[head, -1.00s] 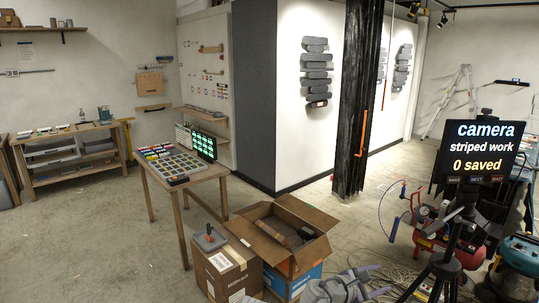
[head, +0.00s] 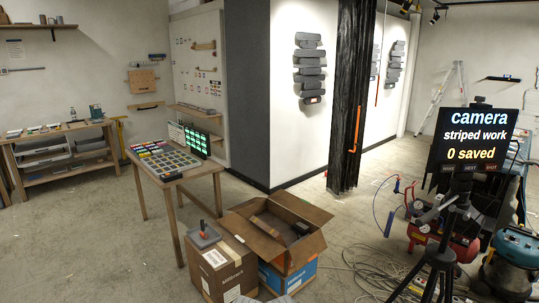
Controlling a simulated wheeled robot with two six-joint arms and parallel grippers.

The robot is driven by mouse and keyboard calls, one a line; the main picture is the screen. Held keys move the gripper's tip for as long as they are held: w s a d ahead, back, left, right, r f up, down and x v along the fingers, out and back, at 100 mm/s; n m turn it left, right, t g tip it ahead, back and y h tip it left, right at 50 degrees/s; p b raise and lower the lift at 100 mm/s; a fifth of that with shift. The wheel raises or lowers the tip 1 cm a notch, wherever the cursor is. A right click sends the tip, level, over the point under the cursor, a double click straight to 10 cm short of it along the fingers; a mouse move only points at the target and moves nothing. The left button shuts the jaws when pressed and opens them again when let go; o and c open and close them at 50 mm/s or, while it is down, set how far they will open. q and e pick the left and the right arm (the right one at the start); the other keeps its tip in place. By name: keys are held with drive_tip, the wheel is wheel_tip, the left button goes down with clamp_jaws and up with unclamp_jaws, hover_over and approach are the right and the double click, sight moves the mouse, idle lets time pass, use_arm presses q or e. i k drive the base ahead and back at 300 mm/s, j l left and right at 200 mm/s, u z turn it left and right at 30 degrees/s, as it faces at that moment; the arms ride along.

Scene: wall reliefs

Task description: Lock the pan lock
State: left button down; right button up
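A camera with a black screen (head: 477,140) stands at the right on a black tripod (head: 441,258). The screen reads "camera", "striped work" and "0 saved", with small buttons along its lower edge. A grey lever or handle (head: 432,212) sticks out to the left from the tripod head below the screen. Which part of the head is the pan lock, and whether it is locked, is too small to tell. Neither of my grippers can be made out; only a small grey piece shows at the bottom edge, left of centre.
A red compressor (head: 444,243) with hoses and a teal-topped machine (head: 516,252) flank the tripod. Cables (head: 368,270) lie on the floor to its left. An open cardboard box (head: 268,240) and a table (head: 180,178) stand further left. Floor before the black curtain (head: 349,110) is clear.

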sight(453, 208)
drive_tip(key=z, duration=1.35)
